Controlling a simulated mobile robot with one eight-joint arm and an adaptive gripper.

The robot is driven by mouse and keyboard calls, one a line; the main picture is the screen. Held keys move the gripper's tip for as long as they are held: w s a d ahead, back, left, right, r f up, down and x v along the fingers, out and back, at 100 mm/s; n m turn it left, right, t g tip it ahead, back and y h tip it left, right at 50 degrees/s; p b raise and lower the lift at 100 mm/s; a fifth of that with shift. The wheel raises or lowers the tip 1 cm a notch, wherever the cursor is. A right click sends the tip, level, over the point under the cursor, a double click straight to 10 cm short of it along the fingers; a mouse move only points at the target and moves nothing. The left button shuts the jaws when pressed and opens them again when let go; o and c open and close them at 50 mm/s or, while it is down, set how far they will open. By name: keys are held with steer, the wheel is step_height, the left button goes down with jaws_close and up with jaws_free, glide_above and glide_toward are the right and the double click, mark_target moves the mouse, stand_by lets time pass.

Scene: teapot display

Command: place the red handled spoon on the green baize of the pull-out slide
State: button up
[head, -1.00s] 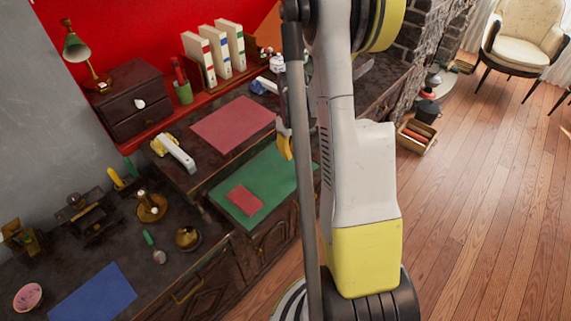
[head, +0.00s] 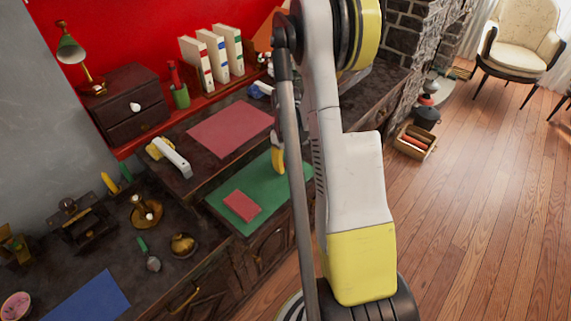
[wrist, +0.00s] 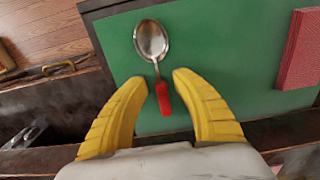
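The red handled spoon (wrist: 151,42) lies on the green baize (wrist: 222,50) in the wrist view, bowl pointing away from me. Its red handle (wrist: 163,98) lies between the two yellow fingers of my gripper (wrist: 157,80). The fingers are wide apart, with a gap on both sides of the handle. In the head view one yellow finger of my gripper (head: 278,155) shows over the green baize (head: 264,190) of the slide. The spoon is hidden there behind my arm.
A red book (head: 242,206) lies on the baize, also at the right of the wrist view (wrist: 301,50). A red mat (head: 230,130) lies behind the slide.

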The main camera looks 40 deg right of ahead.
mark_target(286, 165)
step_height(286, 165, up, 12)
steer(key=p, duration=0.5)
steer(key=s+a+r+t+h, duration=0.1)
steer(key=s+a+r+t, duration=0.15)
steer(key=a+r, duration=1.15)
steer(key=s+a+r+t, duration=0.2)
steer(key=s+a, duration=0.2)
steer(key=a, duration=0.3)
steer(key=s+a+r+t+y, duration=0.1)
steer(key=s+a+r+t, duration=0.1)
steer(key=s+a, duration=0.3)
steer(key=a, duration=0.3)
steer(key=shift+s+a+m+t, duration=0.15)
steer(key=shift+m+t, duration=0.2)
steer(key=shift+m, duration=0.05)
